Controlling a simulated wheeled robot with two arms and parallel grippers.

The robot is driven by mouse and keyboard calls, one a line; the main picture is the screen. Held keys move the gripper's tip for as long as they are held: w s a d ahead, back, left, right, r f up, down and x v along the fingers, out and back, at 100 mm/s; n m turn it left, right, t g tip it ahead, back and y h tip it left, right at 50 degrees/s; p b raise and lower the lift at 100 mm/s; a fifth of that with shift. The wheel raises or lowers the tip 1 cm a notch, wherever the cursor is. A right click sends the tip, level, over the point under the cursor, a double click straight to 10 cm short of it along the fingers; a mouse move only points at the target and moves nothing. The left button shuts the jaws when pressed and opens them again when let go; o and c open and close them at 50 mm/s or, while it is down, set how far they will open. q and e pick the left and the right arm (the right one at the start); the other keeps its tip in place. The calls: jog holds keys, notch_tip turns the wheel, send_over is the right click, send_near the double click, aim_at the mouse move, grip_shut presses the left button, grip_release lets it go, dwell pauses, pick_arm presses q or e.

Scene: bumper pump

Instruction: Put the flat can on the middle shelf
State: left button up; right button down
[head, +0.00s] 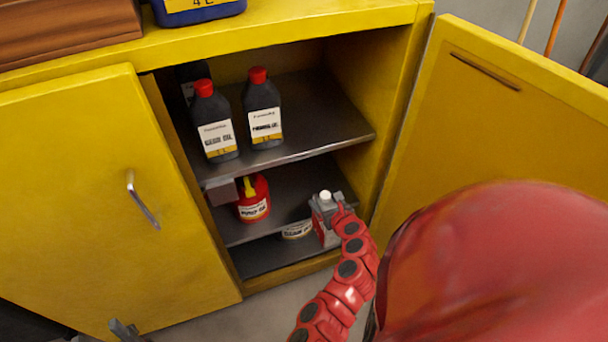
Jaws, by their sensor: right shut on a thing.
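The flat can (323,218) is grey and red with a white cap. My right gripper (339,209) is shut on it and holds it roughly upright at the right front of the middle shelf (288,192). I cannot tell whether its base touches the shelf; its lower part overlaps the shelf's front edge in view. My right arm comes up from the bottom and hides part of the can's right side. A small grey part at the bottom left appears to be my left gripper (125,330), mostly out of frame, its jaws unclear.
Dark oil bottles (265,108) stand on the upper shelf. A red can (252,200) stands left on the middle shelf. A round tin (297,230) is on the bottom shelf.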

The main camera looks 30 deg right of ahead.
jog(key=w+d, duration=0.4)
jog(key=w, duration=1.2)
jog(key=shift+w, duration=0.35)
grip_release()
jog(key=shift+s+f, duration=0.1)
jog(key=s+a, duration=0.3)
jog(key=s, duration=0.9)
jog(key=shift+s+a+r, duration=0.15)
jog(key=shift+s+r, duration=0.2)
